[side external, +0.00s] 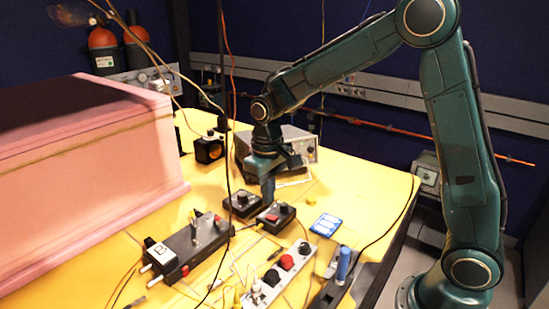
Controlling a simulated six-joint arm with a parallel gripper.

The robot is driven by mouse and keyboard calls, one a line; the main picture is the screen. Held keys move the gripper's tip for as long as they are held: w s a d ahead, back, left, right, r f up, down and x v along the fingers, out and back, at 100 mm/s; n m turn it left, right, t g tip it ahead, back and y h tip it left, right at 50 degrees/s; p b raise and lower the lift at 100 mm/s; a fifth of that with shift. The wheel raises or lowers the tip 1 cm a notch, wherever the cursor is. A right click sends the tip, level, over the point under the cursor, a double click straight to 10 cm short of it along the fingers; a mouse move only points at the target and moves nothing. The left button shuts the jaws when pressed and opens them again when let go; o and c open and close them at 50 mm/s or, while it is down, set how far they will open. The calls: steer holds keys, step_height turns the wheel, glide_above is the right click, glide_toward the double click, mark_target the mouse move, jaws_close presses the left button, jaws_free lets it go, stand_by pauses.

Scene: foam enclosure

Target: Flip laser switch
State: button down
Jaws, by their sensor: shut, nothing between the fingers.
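Which device is the laser switch is not labelled clearly in view. A small black box with a red rocker-like part (272,218) lies on the yellow table (380,196) near the middle. A second small black box with a round knob (242,204) lies just to its left. My gripper (268,199) points down, shut and empty, with its tips just above or at the back edge of the red-part box. I cannot tell whether they touch it. The tips partly hide the area between the two boxes.
A pink foam block (80,185) fills the left. A long black device (190,248), a white power strip (278,272) and a blue card (326,225) lie in front. A grey instrument (300,150) stands behind my gripper. Loose cables cross the table; bare yellow surface lies at the right.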

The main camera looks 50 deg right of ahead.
mark_target(269, 216)
steer(key=shift+r, duration=1.5)
steer(key=shift+s+r, duration=0.1)
steer(key=s+r+t, duration=0.2)
steer(key=s+r, duration=0.2)
steer(key=s, duration=0.7)
steer(key=s+d+r+t, duration=0.1)
steer(key=s+r+t, duration=0.2)
steer(key=s, duration=0.9)
step_height(269, 216, up, 2)
steer(key=shift+d+r+t, duration=0.1)
steer(key=shift+d+t, duration=0.05)
steer(key=shift+t, duration=0.15)
